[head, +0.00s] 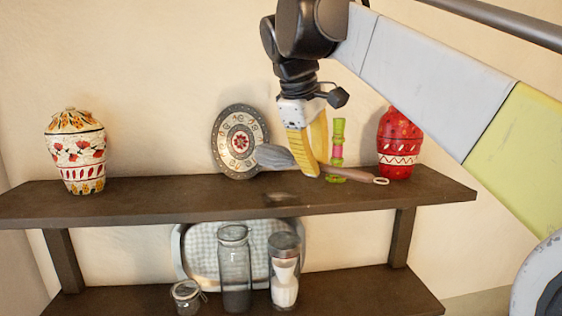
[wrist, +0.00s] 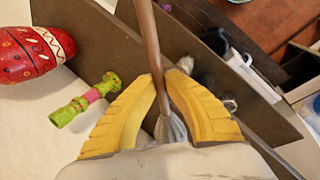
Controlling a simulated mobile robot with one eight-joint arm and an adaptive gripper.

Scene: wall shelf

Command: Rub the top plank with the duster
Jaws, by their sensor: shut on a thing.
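The duster has a grey head (head: 274,157) and a brown handle (head: 350,174) with a loop at its right end. My gripper (head: 314,170) has yellow fingers and is shut on the handle near the head. The duster is held roughly level above the top plank (head: 130,205), with the head to the left. A dark patch like a shadow lies on the plank below it. In the wrist view the handle (wrist: 149,40) runs up between the fingers, and the grey head (wrist: 172,130) is partly hidden by my gripper.
A floral vase (head: 76,152) stands at the left of the top plank. A round decorated plate (head: 240,140) leans behind the duster. A green and pink ornament (head: 338,140) and red vase (head: 400,145) stand on the right. Jars (head: 234,270) and a tray stand on the lower shelf.

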